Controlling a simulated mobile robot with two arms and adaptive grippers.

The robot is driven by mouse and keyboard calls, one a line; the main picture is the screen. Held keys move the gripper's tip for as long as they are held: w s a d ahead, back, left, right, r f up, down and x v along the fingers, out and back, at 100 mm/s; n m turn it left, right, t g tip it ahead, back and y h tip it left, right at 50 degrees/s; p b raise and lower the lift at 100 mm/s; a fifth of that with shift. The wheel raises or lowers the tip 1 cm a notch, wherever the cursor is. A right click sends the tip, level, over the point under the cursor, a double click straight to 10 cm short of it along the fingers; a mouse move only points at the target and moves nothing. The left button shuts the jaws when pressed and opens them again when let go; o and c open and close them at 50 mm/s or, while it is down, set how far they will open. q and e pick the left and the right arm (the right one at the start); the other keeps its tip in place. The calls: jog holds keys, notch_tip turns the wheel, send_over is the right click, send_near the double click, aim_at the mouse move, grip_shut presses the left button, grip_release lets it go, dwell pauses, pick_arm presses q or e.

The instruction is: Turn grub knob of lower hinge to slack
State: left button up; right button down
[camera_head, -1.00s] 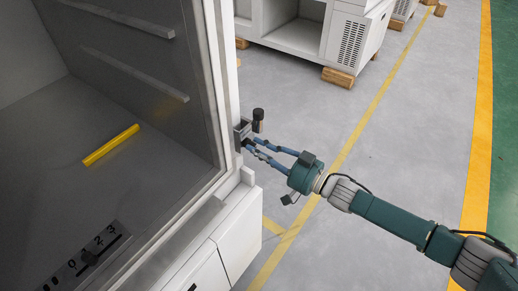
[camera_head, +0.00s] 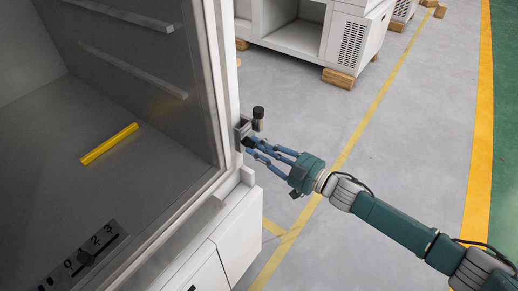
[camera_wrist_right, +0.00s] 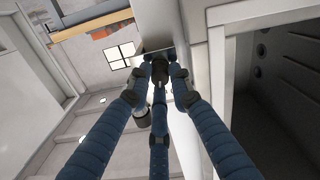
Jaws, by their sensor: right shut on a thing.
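The lower hinge (camera_head: 240,128) is a small grey metal bracket on the right edge of the chamber's door frame. A black upright pin or cap (camera_head: 258,113) stands at its outer side. My right gripper (camera_head: 248,145) has three blue fingers and reaches the hinge from the lower right. In the right wrist view its fingertips close around a small dark knob (camera_wrist_right: 160,70), which I take as the grub knob. The fingers hide most of the knob, so I cannot read its setting. My left gripper is not in view.
The open chamber interior with a yellow bar (camera_head: 110,144) on its floor lies at the left. A dark panel with numerals and a slider (camera_head: 84,258) is at the lower left. White cabinets (camera_head: 345,40) on wooden blocks stand behind. Grey floor right of the hinge is clear.

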jog(key=shift+f+n+b, duration=0.1)
jog(key=shift+n+b, duration=1.9)
jog(key=shift+n, duration=5.5)
jog(key=c, duration=1.6)
grip_release()
jog(key=shift+o, duration=0.2)
jog(key=shift+d, duration=0.1)
jog(key=v, duration=1.2)
